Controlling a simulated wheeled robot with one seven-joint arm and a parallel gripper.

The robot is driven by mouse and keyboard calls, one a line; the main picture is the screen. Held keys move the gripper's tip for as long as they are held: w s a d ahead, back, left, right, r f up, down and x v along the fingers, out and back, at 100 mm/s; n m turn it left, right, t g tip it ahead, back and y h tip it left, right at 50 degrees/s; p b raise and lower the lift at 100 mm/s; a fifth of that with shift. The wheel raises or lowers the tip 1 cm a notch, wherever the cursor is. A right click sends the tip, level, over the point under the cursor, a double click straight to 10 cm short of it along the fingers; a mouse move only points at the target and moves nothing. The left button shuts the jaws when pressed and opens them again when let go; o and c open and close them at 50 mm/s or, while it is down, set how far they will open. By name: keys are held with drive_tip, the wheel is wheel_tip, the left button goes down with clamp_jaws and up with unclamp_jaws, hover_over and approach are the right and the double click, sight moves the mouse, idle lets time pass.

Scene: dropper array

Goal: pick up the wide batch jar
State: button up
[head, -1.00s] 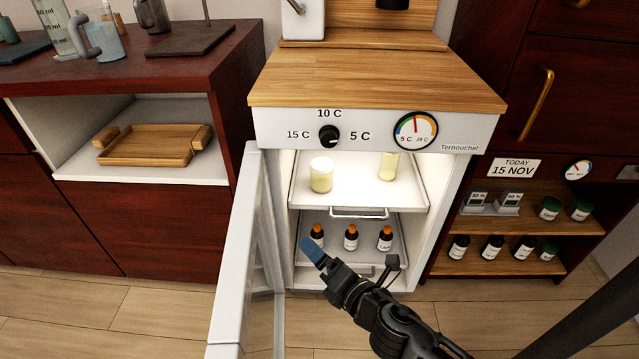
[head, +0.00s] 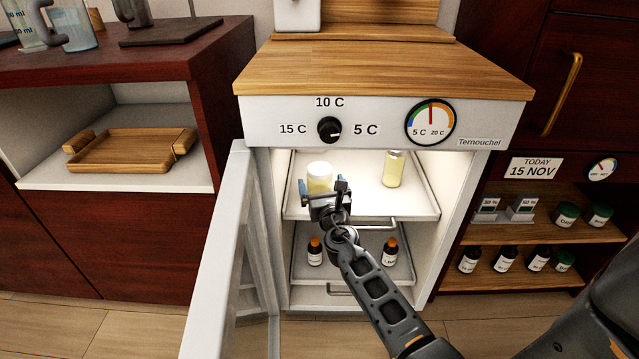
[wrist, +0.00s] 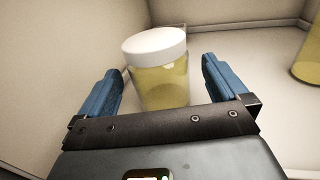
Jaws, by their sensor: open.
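The wide batch jar (head: 319,176) has a white lid and pale yellow contents. It stands upright on the upper shelf (head: 364,200) of the open cooler, on the left side. In the wrist view the jar (wrist: 160,70) is just beyond and between my two blue fingertips. My gripper (head: 322,188) is open and empty at the shelf front, partly hiding the jar's lower part in the head view. My gripper also shows in the wrist view (wrist: 160,92), with a finger on each side of the jar.
A taller, narrower yellow jar (head: 393,169) stands to the right on the same shelf. Small brown bottles (head: 315,250) stand on the lower shelf. The open cooler door (head: 222,250) is close on the left. Right-hand shelves hold more bottles (head: 469,260).

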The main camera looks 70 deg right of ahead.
drive_tip(key=shift+x, duration=1.5)
drive_tip(key=c, duration=1.2)
drive_tip(key=shift+r, duration=0.15)
